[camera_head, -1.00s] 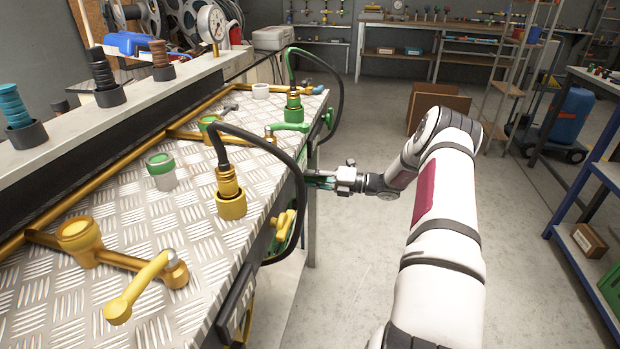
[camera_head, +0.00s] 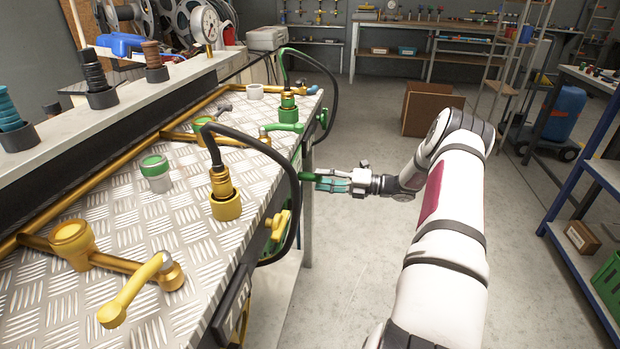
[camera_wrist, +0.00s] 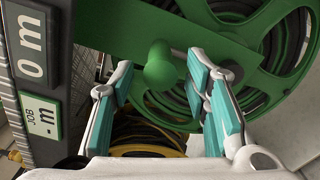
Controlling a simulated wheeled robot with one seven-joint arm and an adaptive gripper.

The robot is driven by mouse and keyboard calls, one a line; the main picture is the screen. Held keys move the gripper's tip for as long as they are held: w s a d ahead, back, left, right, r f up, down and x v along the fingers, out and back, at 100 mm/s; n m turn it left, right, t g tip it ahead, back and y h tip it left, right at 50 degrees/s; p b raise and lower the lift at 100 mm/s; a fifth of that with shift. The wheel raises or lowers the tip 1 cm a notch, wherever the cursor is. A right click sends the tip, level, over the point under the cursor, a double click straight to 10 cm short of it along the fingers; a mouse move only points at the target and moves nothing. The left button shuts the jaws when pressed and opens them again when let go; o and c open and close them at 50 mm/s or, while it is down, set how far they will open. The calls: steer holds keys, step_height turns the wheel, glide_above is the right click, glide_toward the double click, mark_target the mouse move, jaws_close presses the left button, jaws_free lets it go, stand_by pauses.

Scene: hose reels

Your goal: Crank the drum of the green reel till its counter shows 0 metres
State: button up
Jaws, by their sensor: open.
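The green reel's drum (camera_wrist: 240,90), wound with dark hose, fills the upper right of the wrist view. Its green crank handle (camera_wrist: 160,65) points towards the wrist camera. In the head view the handle's end (camera_head: 307,176) shows beside the bench edge. My gripper (camera_wrist: 160,62) is open, with one teal-padded finger on each side of the handle and a gap to both. In the head view my gripper (camera_head: 318,182) is right of the handle, level with it. A counter (camera_wrist: 32,45) beside the drum reads 0 m. A job panel (camera_wrist: 42,117) below it shows a dash and m.
A yellow reel (camera_wrist: 150,140) lies below the green one. The metal bench top (camera_head: 130,215) carries yellow and green fittings, and a black hose (camera_head: 290,165) loops over its edge. Open floor (camera_head: 345,270) lies right of the bench; a cardboard box (camera_head: 432,108) stands farther back.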

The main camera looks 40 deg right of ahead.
steer(key=v, duration=0.6)
steer(key=shift+s, duration=0.1)
stand_by(0.4)
